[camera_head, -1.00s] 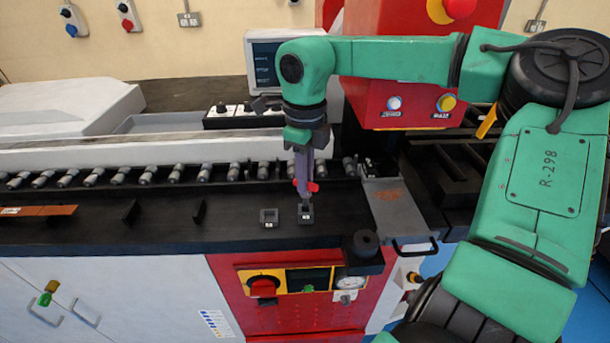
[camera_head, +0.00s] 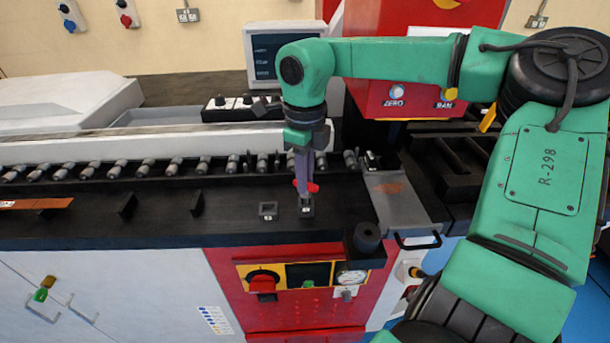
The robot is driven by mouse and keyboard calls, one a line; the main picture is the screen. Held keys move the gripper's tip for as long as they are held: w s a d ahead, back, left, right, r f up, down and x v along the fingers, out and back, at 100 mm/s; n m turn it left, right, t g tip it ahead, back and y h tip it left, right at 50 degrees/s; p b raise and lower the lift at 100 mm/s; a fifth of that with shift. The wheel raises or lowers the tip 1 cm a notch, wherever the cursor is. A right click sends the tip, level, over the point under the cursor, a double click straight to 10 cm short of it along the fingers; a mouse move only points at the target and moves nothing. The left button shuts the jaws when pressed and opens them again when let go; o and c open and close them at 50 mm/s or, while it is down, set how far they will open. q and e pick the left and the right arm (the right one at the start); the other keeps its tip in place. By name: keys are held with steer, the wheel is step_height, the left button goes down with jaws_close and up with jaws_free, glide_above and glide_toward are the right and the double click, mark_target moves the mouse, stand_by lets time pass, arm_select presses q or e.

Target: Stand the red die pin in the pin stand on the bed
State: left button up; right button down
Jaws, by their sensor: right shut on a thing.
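My right gripper (camera_head: 304,180) points straight down over the bed of the bender. It is shut on the red die pin (camera_head: 313,188), whose red part shows at the fingertips; the fingers hide much of it. Directly below is a small dark square holder (camera_head: 306,211) with a white label on the black bed, which looks like the pin stand. The pin's lower end is at the holder's top; I cannot tell how far inside it is. A similar holder (camera_head: 268,212) with an open top stands just to the left, empty. My left gripper is not in view.
A row of grey rollers (camera_head: 175,167) runs behind the bed. Two dark upright blocks (camera_head: 127,205) and a copper bar (camera_head: 37,204) are at left. A black knob (camera_head: 367,236) and a grey handled plate (camera_head: 395,200) are at right.

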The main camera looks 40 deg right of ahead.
steer(key=shift+f+b, duration=0.6)
steer(key=shift+f, duration=0.2)
steer(key=c, duration=0.7)
jaws_free()
steer(key=shift+c, duration=0.2)
step_height(320, 180, up, 15)
steer(key=shift+f, duration=0.2)
